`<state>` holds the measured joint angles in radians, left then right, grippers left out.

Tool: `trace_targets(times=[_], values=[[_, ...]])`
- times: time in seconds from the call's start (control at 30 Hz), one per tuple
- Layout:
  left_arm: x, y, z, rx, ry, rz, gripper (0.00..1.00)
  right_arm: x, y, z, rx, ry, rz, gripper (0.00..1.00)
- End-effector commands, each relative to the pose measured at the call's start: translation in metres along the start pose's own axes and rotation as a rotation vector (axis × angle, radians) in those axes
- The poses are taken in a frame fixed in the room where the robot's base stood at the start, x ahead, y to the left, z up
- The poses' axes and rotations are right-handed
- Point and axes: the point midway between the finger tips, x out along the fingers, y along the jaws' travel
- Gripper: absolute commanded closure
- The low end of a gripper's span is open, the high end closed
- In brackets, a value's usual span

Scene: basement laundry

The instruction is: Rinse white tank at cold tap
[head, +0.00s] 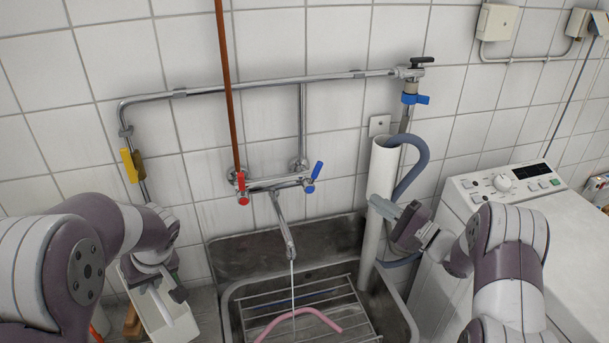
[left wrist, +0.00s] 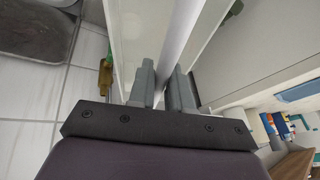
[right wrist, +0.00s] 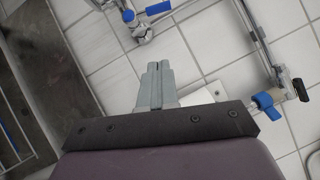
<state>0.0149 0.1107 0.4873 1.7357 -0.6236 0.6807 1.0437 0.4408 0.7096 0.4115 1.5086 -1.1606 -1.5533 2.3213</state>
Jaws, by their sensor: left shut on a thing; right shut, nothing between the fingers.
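The white tank (head: 180,330) is at the lower left of the head view, left of the sink (head: 226,312). My left gripper (head: 168,292) is shut on the tank's wall; its pale panels (left wrist: 133,35) fill the top of the left wrist view. The mixer on the wall has a blue cold tap handle (head: 315,171), tilted up, and a red handle (head: 242,187). A thin water stream (head: 293,290) falls from its spout (head: 284,232) into the sink. My right gripper (head: 382,206) is shut and empty, right of the mixer; the blue handle also shows in the right wrist view (right wrist: 128,15).
A wire rack (head: 260,307) and a pink hose (head: 300,313) lie in the sink. A white standpipe (head: 376,195) with a grey hose (head: 414,150) stands close by my right gripper. A washing machine (head: 560,230) is at right. A blue pipe valve (head: 415,99) is above.

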Motion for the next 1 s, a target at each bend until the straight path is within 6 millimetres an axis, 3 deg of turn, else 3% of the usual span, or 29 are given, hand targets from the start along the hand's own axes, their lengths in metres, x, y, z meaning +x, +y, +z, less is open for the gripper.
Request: trace_targets(times=[0.5, 0.7, 1.0], values=[[-0.009, -0.002, -0.004, 0.0, 0.001, 0.001, 1.0, 0.102, -0.001, 0.006, 0.0, -0.003, 0.001, 1.0], [-0.012, -0.002, -0.005, 0.0, 0.001, 0.001, 1.0, 0.119, -0.001, 0.024, 0.0, 0.0, 0.0, 1.0], [-0.012, -0.002, -0.005, 0.0, 0.001, 0.001, 1.0, 0.123, 0.0, 0.029, -0.001, 0.001, 0.001, 1.0]])
